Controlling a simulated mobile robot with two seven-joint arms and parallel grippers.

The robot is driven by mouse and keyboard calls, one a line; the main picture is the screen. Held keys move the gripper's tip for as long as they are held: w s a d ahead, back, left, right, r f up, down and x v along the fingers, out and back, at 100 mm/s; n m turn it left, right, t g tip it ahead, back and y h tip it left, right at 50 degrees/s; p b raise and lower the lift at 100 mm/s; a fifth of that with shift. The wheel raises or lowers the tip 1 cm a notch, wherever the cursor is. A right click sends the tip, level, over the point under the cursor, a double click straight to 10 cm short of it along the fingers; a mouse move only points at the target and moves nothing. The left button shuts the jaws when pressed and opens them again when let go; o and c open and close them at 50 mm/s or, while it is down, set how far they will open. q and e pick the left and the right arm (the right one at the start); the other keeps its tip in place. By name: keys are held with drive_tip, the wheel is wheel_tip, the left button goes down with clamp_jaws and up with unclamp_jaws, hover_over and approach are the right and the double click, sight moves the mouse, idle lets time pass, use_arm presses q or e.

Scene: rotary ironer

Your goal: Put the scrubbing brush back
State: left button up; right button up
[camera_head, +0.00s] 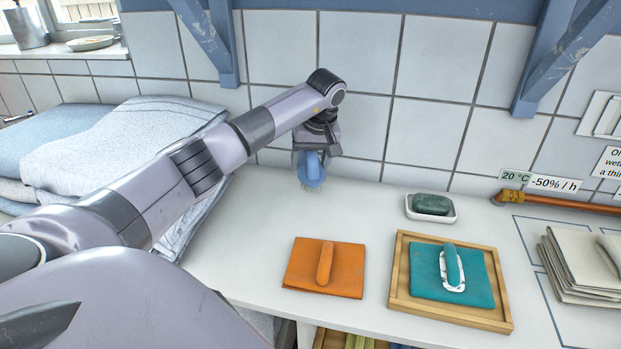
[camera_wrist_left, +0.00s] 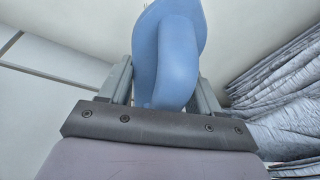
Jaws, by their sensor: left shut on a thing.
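The scrubbing brush (camera_head: 311,172) has a blue body and pale bristles that point down. My left gripper (camera_head: 313,154) is shut on it and holds it near the tiled wall, at the back of the white counter (camera_head: 240,245). I cannot tell whether the bristles touch the counter. In the left wrist view the blue brush (camera_wrist_left: 172,60) sits between the two fingers of the left gripper (camera_wrist_left: 160,85). My right gripper is not in view.
Folded towels (camera_head: 140,130) lie at the left. An orange cloth (camera_head: 343,270) and a wooden tray (camera_head: 450,314) with a teal cloth (camera_head: 425,285) lie in front. A soap dish (camera_head: 450,214) with dark green soap, a copper pipe (camera_head: 560,204) and folded beige cloths (camera_head: 575,265) are at the right.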

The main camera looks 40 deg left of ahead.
sight(316, 153)
use_arm(q)
drive_tip(key=shift+f, duration=2.45)
drive_tip(key=shift+f, duration=0.1)
drive_tip(key=o, duration=1.2)
drive_tip(key=v, duration=1.2)
drive_tip(key=shift+s+b, duration=0.1)
drive_tip(key=shift+b, duration=0.25)
